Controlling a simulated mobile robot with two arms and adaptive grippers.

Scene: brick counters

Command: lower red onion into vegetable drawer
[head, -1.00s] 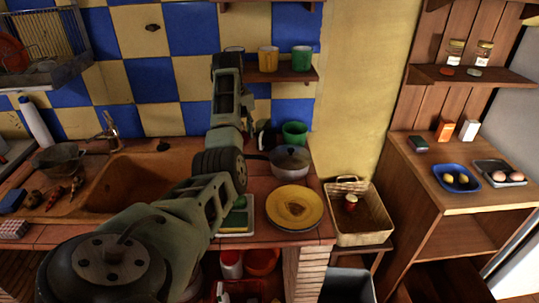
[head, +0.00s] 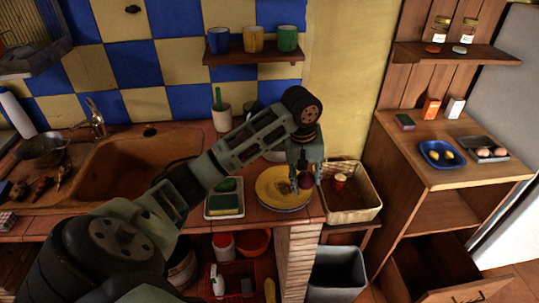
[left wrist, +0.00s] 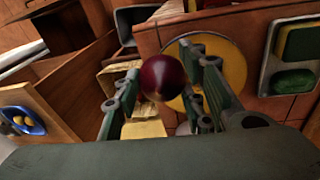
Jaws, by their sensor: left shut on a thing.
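The dark red onion (head: 306,181) is held in my left gripper (head: 305,180), above the yellow plate (head: 275,199) on the counter's right end. In the left wrist view the onion (left wrist: 162,77) sits between the fingers, with the plate behind it. An open wooden drawer (head: 465,291) with dark lettering on its front stands low at the bottom right, under the shelf unit; I take it as the vegetable drawer. It is cut off by the picture edge, and its floor is partly seen. My right gripper is not in view.
The wooden shelf unit (head: 440,190) bears a blue dish of yellow items (head: 440,153) and an egg tray (head: 483,148).

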